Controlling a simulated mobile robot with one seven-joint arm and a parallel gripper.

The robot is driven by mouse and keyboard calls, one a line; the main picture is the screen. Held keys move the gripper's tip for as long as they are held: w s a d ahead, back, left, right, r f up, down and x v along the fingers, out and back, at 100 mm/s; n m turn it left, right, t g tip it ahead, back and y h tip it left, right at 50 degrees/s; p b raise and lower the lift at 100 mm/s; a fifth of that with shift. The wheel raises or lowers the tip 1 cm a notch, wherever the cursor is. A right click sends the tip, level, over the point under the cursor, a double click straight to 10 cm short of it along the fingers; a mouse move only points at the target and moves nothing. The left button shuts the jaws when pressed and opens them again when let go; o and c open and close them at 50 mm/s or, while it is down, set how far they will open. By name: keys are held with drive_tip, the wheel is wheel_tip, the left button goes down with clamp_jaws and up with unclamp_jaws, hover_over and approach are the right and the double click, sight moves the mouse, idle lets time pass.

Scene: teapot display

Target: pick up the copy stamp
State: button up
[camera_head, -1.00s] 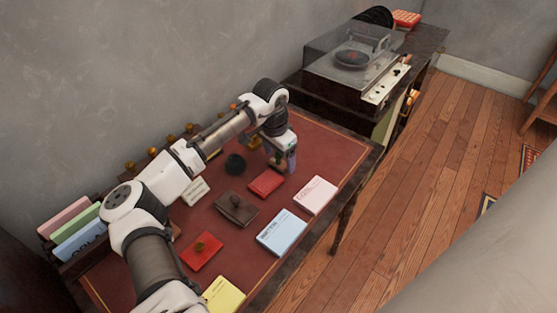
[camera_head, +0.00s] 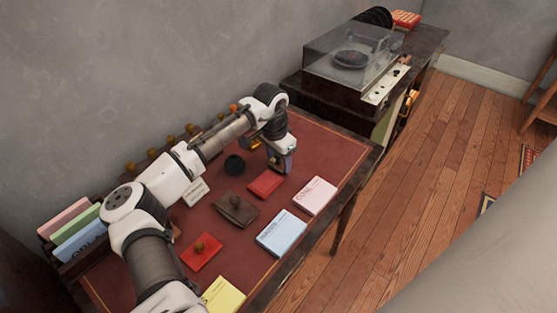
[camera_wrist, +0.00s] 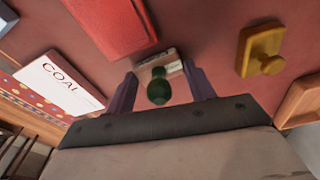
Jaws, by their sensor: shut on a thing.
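A stamp with a dark green rounded handle (camera_wrist: 158,90) and a pale base stands between my fingers in the wrist view. I take it to be the copy stamp, but its lettering is not readable. My gripper (camera_wrist: 161,88) is shut on it, with one purple finger on each side. In the head view my gripper (camera_head: 284,164) is low over the right part of the red desk top (camera_head: 330,146). There the stamp is mostly hidden by the gripper, and I cannot tell whether its base touches the desk.
A yellow stamp (camera_wrist: 262,52) stands to the right in the wrist view, near a wooden edge (camera_wrist: 300,101). A red case (camera_head: 266,183), brown case (camera_head: 237,208), blue pad (camera_head: 281,233) and pink pad (camera_head: 315,195) lie nearby. A record player (camera_head: 350,58) stands beyond the desk.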

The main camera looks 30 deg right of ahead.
wheel_tip(320, 180, up, 20)
drive_tip(key=b, duration=0.1)
drive_tip(key=shift+b, duration=0.4)
